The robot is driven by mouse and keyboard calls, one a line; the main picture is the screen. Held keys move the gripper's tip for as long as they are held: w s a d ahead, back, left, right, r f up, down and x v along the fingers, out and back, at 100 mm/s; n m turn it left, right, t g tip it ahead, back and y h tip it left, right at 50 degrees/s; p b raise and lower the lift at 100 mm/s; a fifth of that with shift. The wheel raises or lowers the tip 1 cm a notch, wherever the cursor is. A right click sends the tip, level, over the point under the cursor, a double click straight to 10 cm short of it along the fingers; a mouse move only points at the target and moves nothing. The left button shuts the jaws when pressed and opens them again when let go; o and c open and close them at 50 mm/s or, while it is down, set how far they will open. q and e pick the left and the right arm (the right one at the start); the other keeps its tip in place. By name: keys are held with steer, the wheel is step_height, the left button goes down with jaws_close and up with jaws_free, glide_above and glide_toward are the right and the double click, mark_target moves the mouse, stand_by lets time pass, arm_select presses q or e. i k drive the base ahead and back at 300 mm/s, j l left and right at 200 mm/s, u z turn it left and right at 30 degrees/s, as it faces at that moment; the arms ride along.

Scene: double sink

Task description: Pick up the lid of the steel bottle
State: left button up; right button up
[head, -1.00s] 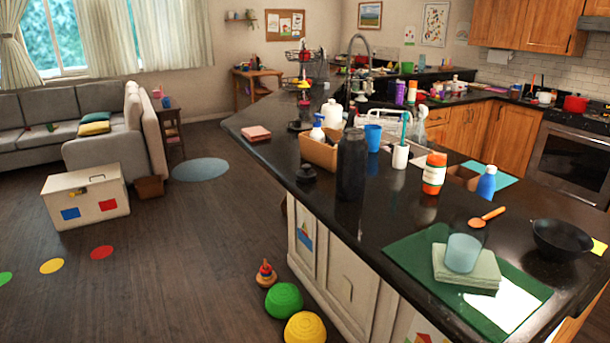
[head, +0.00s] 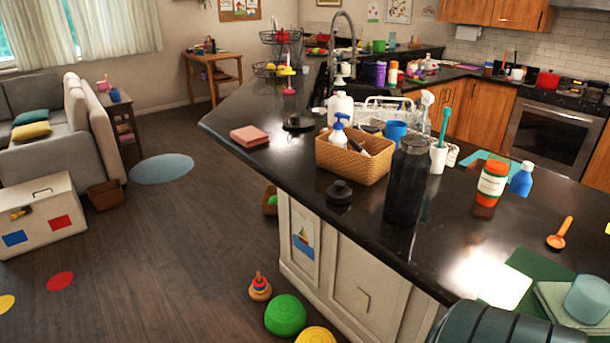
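A tall dark bottle (head: 408,182) stands upright on the black counter, near its left edge. It looks like the steel bottle. A small round black lid (head: 340,192) with a raised knob lies on the counter just left of the bottle, apart from it and close to the counter edge. Neither of my grippers shows in the head view. A dark ribbed part at the bottom right edge looks like part of my arm; no fingers show on it.
A wicker basket (head: 350,162) with a blue-topped bottle stands behind the lid. A flat black object (head: 298,122) and pink sponges (head: 250,136) lie farther left. An orange-capped jar (head: 491,184) and blue bottle (head: 522,179) stand right. Counter (head: 290,165) left of the lid is clear.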

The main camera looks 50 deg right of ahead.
mark_target(338, 193)
steer(key=i, duration=3.8)
steer(key=z, duration=5)
